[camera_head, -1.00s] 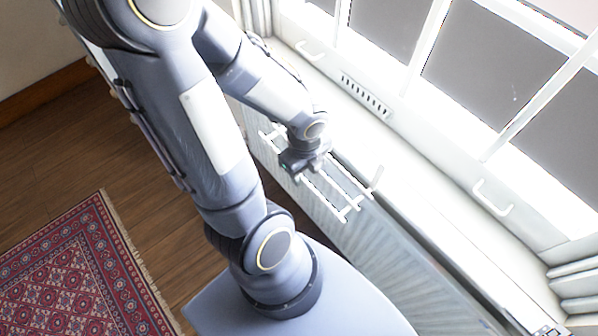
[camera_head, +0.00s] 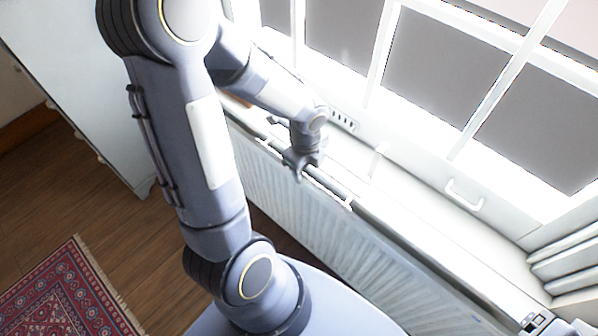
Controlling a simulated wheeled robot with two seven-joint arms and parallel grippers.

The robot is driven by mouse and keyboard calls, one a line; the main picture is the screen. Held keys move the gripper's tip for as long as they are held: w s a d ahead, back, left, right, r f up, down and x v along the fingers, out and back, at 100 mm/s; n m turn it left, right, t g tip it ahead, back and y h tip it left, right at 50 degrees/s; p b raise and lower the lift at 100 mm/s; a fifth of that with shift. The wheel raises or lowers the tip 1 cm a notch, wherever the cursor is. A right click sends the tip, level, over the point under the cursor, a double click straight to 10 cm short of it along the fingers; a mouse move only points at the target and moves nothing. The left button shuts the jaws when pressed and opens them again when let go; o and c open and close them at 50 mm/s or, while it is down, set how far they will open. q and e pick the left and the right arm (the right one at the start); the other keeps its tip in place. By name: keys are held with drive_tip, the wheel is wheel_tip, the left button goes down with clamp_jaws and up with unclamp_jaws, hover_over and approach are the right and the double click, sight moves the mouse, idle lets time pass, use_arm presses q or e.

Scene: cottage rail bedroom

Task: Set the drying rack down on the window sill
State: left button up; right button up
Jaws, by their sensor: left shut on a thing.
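My left gripper (camera_head: 301,166) is shut on the white drying rack (camera_head: 345,201) and holds it at the sill's front edge, above the radiator. Only parts of the rack stand out. Its near bar runs down and right from the gripper, and a short end piece shows further right. The rest is lost in the glare or behind my gripper. The window sill (camera_head: 410,205) is pale and brightly lit, below the window. I cannot tell whether the rack touches it.
A white radiator (camera_head: 290,205) runs below the sill. A window handle (camera_head: 464,194) and a vent (camera_head: 343,120) are on the frame behind. A small object (camera_head: 538,322) is at the bottom right. A patterned rug (camera_head: 65,300) lies on the wooden floor. The sill's right stretch looks clear.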

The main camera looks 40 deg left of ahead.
use_arm(q)
drive_tip(key=shift+w+d+f+b, duration=0.1)
drive_tip(key=shift+w+f+b, duration=0.25)
drive_tip(key=shift+w, duration=0.7)
drive_tip(key=shift+w+d+f+b, duration=0.1)
drive_tip(key=shift+w+f, duration=0.3)
drive_tip(key=shift+w, duration=0.65)
drive_tip(key=o, duration=1)
drive_tip(key=r, duration=0.7)
drive_tip(key=shift+s+r, duration=0.2)
drive_tip(key=shift+r, duration=0.2)
